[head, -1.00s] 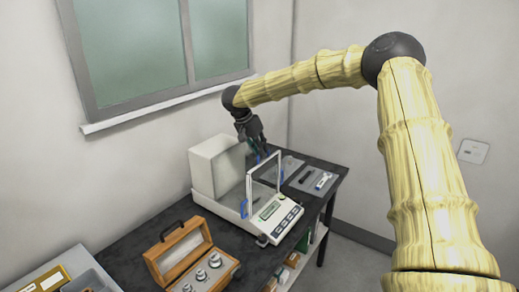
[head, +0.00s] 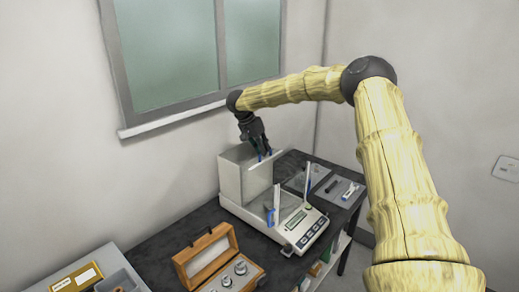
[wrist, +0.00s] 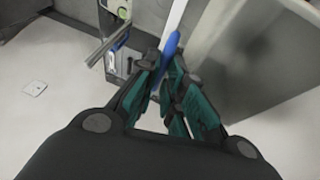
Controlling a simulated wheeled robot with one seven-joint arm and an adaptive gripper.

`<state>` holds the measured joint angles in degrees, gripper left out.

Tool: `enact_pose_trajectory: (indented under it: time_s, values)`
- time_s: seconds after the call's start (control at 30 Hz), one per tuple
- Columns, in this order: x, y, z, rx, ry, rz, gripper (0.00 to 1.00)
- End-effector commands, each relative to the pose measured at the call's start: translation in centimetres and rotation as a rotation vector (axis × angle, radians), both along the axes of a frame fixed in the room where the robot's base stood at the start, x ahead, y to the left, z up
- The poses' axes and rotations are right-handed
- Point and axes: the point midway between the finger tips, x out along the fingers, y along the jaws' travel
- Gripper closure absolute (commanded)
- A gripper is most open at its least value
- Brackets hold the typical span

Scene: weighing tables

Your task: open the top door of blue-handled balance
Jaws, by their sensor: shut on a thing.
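The blue-handled balance (head: 232,182) stands on the dark table, with a pale box-like housing at the back and a display and keys at the front. Its top door shows as a white-edged bar (head: 278,153) near the housing's upper front, set back from the upright white front posts (head: 277,197). My gripper (head: 265,154) is above the balance, its teal fingers shut on the top door's blue handle, which shows in the wrist view (wrist: 171,45). The fingers partly hide the handle. Another blue handle (head: 270,217) is lower on the near side.
An open wooden box of weights (head: 205,252) stands at the near left. A grey tray with small tools (head: 322,184) lies to the right of the balance. The window wall is close behind the housing. Trays sit at the lower left.

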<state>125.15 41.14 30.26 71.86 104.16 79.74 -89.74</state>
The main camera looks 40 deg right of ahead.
Motion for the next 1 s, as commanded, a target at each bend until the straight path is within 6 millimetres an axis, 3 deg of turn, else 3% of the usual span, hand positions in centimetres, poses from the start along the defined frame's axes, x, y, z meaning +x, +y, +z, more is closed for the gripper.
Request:
enact_pose_trajectory:
  time_s: [0.07, 0.1, 0.2, 0.63, 1.0]
  values:
    - [0.0, -0.1, 0.0, -0.002, 0.000, 0.000, 1.00]
    - [0.0, -0.1, 0.1, -0.002, 0.000, 0.000, 0.84]
    - [0.0, -0.1, 0.0, -0.001, 0.000, 0.000, 0.68]
    - [0.1, 0.3, 0.7, 0.000, -0.002, 0.002, 0.68]
    - [0.7, 2.8, 6.3, 0.001, -0.002, 0.002, 0.68]
